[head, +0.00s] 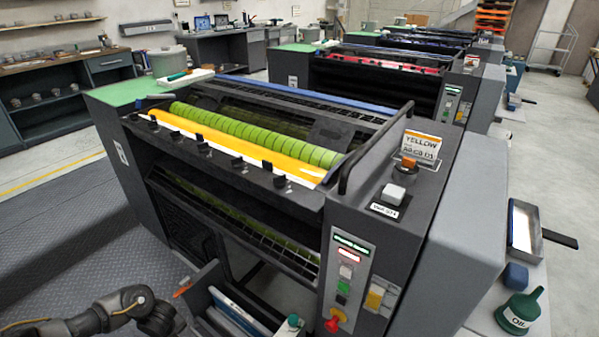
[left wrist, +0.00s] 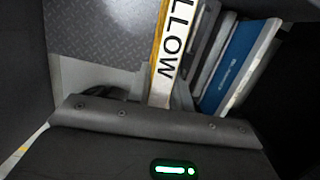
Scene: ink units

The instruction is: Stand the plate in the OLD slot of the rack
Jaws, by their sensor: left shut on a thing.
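An upright strip lettered "LLOW", with an orange-yellow edge, is the visible part of the plate (left wrist: 178,45) in the left wrist view. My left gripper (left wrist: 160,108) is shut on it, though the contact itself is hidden. Beside it on the right are several upright grey, blue and white panels in the rack (left wrist: 232,62). In the head view the rack (head: 237,316) is cut off by the bottom edge, and my left arm reaches its left side. I cannot read an OLD label or tell whether the plate is inside a slot. My right gripper is out of view.
The yellow press unit (head: 262,200) stands just behind the rack, with its control panel (head: 345,280) close on the right. Ribbed metal floor (head: 70,240) lies open on the left. A green oil can (head: 522,312) stands at the far right.

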